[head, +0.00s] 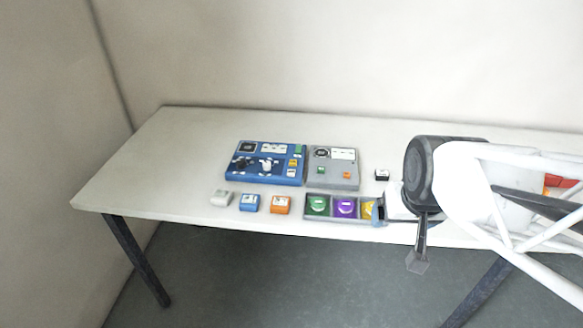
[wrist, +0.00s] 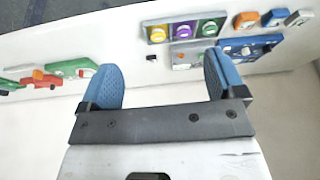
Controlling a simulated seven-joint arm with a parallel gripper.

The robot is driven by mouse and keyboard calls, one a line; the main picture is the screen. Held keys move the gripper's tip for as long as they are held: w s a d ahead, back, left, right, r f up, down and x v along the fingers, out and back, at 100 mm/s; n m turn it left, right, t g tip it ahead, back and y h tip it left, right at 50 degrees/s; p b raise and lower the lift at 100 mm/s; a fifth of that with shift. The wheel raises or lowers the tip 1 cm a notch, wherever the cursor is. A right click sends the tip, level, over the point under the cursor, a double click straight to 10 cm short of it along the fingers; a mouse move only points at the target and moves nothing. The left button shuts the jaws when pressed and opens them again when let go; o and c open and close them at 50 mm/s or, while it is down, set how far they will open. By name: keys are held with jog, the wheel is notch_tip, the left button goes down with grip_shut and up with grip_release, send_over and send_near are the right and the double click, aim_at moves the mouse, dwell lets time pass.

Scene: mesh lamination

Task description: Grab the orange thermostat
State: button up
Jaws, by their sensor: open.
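The orange thermostat (head: 280,205) is a small orange box with a pale face, at the table's front edge in the head view.
The tray holds green (head: 318,205), purple (head: 345,207) and yellow pieces. A white box (head: 221,198) stands left of the blue one. Behind are a blue panel (head: 266,176) and a grey panel (head: 333,181). A small black item (head: 382,175) lies right. The table's left end is clear.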

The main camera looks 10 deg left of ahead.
jog(key=w+a+f+n+t+y, duration=0.1)
jog(key=w+a+f+t, duration=0.1)
jog(key=w+a+f, duration=0.4)
jog(key=n+t+y, duration=0.3)
jog(key=t, duration=0.2)
send_near(280, 202)
jog(key=shift+w+f, duration=0.35)
jog(key=shift+w, duration=0.35)
jog(key=shift+w+a, duration=0.1)
jog(key=shift+x, duration=1.15)
jog(key=shift+w+f, duration=0.1)
jog(key=shift+w, duration=0.05)
jog(key=shift+x, duration=2.45)
jog(key=shift+a+f, duration=0.1)
jog(key=shift+a, duration=0.1)
jog(key=shift+c, duration=0.2)
jog(key=c, duration=0.7)
